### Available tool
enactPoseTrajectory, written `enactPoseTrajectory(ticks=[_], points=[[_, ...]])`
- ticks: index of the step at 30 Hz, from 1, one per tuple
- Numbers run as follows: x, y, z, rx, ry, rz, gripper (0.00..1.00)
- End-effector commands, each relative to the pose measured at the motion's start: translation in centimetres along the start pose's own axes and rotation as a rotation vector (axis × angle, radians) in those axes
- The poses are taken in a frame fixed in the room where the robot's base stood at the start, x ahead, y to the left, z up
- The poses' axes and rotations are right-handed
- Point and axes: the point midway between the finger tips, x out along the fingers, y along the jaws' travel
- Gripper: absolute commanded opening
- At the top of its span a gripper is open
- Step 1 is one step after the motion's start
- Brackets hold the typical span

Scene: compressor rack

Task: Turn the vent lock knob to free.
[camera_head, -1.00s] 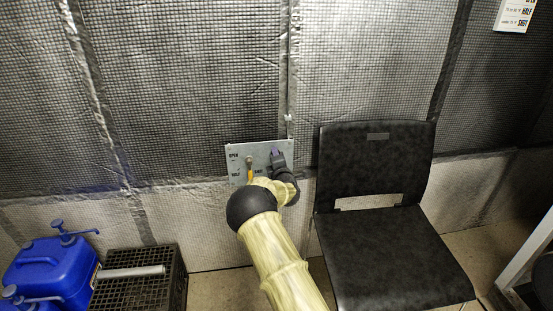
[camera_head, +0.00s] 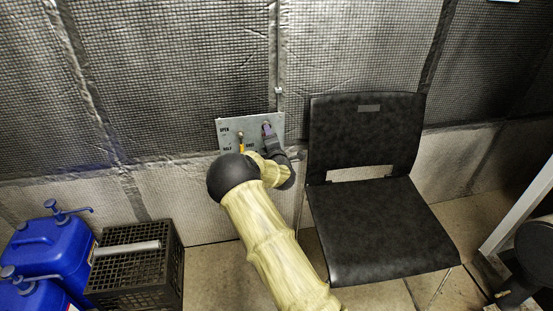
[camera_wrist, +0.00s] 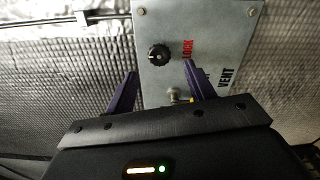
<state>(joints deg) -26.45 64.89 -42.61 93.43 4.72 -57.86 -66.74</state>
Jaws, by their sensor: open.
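The vent lock knob (camera_wrist: 159,55) is a round black knob with a pale pointer mark on a grey metal panel (camera_wrist: 210,25). Red LOCK lettering is beside it, and VENT is printed further right. My gripper (camera_wrist: 159,68) is open, with its purple fingers apart below the knob in the wrist view; I cannot tell whether either touches it. A metal lever with a round end (camera_wrist: 174,94) sits below the knob, partly hidden by my gripper. In the head view my gripper (camera_head: 267,128) is at the right side of the panel (camera_head: 228,123) and hides the knob.
The lever's yellow part (camera_head: 241,147) stands left of my gripper, beside OPEN and HALF labels. A black chair (camera_head: 365,140) stands close on the right. A black crate (camera_head: 135,275) and blue jugs (camera_head: 48,250) are on the floor at left. Quilted wall covering surrounds the panel.

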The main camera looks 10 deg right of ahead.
Motion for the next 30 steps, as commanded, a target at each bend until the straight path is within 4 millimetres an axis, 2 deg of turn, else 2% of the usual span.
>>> enactPoseTrajectory(ticks=[21, 25, 30], points=[[-11.0, 0.0, 0.0, 0.0, -0.001, -0.003, 0.54], [-12.2, 0.0, -0.1, 0.0, 0.0, -0.002, 0.54], [-12.6, 0.0, -0.1, 0.0, 0.001, -0.001, 0.54]])
